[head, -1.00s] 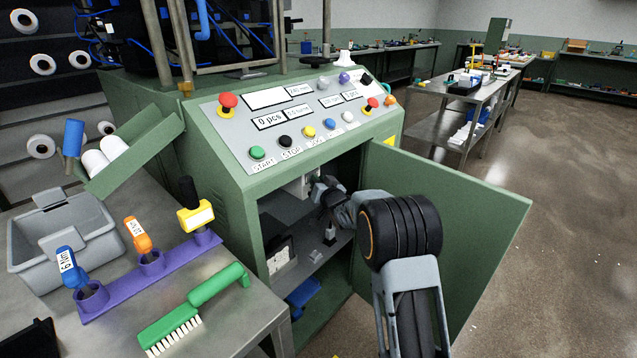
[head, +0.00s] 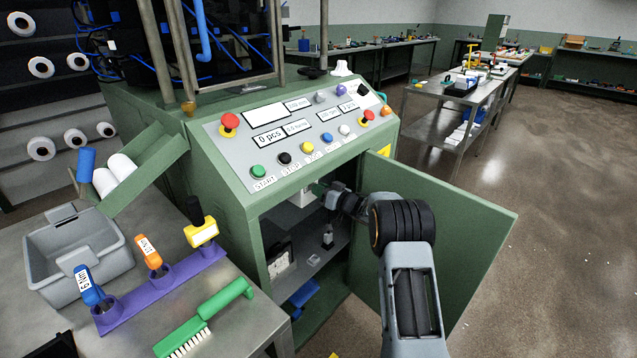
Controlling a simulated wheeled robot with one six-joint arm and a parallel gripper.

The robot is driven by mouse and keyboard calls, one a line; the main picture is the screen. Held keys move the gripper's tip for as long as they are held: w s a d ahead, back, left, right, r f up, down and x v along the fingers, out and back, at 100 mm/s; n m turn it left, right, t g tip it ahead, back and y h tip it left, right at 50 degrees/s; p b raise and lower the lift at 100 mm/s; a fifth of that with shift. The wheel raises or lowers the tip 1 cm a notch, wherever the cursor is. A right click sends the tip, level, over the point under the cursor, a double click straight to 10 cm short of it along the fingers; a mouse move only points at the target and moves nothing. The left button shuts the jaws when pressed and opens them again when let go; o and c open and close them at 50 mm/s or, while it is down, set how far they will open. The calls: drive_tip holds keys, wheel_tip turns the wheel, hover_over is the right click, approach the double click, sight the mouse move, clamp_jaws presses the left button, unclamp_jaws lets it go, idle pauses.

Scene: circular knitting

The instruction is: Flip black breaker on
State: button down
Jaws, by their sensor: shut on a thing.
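The green control cabinet (head: 175,170) stands in the middle, its door (head: 450,225) open to the right. Inside, high up, a white breaker box (head: 307,198) shows in part. My arm reaches in past the door. My gripper (head: 317,188) is at the front of the breaker box, shut on what it touches there. The black breaker is hidden behind or between the fingers, so its lever position cannot be seen.
The cabinet's sloped panel (head: 237,160) with buttons overhangs the opening. A shelf (head: 315,268) inside holds small parts. A steel table (head: 255,318) at left carries a green brush (head: 225,298), a purple tool rack (head: 180,283) and a grey bin (head: 105,262).

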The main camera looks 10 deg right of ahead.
drive_tip(key=shift+w+d+n+g+y+p, duration=0.15)
drive_tip(key=shift+n+g+y, duration=0.65)
drive_tip(key=shift+g, duration=0.1)
drive_tip(key=shift+w+d+n+g+y+p, duration=0.1)
drive_tip(key=shift+w+d+n+g+y, duration=0.1)
drive_tip(key=shift+n+g+y, duration=0.65)
drive_tip(key=shift+w+d+n+g+y+p, duration=0.1)
drive_tip(key=shift+w+n+g+y+p, duration=0.05)
drive_tip(key=shift+n+g+y, duration=0.7)
drive_tip(key=shift+g, duration=0.4)
drive_tip(key=c, duration=1.1)
unclamp_jaws()
drive_tip(key=shift+o, duration=0.2)
drive_tip(key=shift+r+m+t, duration=0.1)
drive_tip(key=shift+m+t, duration=0.3)
